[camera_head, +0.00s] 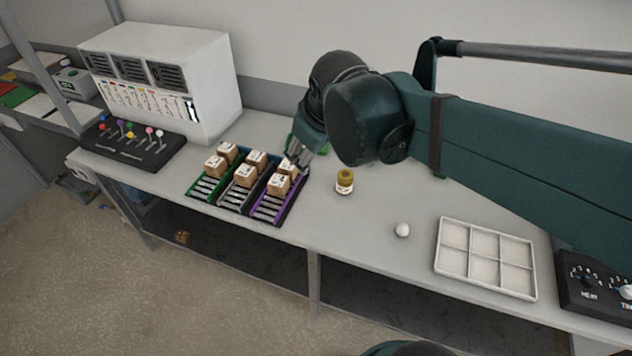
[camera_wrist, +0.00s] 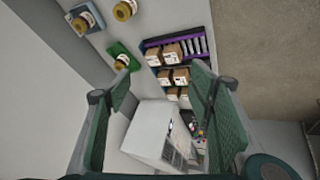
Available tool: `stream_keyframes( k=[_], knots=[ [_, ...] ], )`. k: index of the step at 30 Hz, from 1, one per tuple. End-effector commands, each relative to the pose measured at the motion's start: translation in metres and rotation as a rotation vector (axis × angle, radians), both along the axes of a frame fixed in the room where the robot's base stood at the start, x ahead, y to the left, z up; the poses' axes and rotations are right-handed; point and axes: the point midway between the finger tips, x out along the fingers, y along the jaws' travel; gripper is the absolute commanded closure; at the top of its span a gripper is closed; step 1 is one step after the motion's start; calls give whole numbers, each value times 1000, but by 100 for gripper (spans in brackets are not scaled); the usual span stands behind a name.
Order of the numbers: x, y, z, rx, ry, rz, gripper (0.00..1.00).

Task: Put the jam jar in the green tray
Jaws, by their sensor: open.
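A jam jar (camera_head: 344,182) with a yellow lid stands upright on the bench, right of my gripper (camera_head: 298,158). In the wrist view three yellow-lidded jars show: one jar (camera_wrist: 122,10) on bare bench, one (camera_wrist: 84,20) at a blue-grey tray (camera_wrist: 92,9), and one (camera_wrist: 122,62) at the green tray (camera_wrist: 116,48). In the head view my arm mostly hides the green tray, with only a green edge (camera_head: 293,141) showing. My gripper (camera_wrist: 163,85) is open and empty, above the bench near the cartons.
Small cartons (camera_head: 246,174) sit in green, dark and purple bins (camera_head: 267,208) below my gripper. A white cabinet (camera_head: 165,75) and a board of coloured knobs (camera_head: 130,140) stand left. An egg-like white object (camera_head: 402,229) and a white divided tray (camera_head: 440,258) lie right, with clear bench between.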

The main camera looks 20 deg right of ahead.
Motion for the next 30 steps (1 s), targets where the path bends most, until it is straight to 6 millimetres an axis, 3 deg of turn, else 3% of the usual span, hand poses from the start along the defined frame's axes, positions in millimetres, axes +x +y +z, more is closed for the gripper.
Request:
stream_keyframes(
  k=[6, 15, 21, 30],
  knots=[
    [-39, 9, -10, 101, -42, -118, 47],
    [-82, 20, -27, 237, -91, -270, 47],
    [-97, 23, -35, 287, -106, -325, 47],
    [-99, 24, -36, 299, -110, -338, 47]
  ],
)
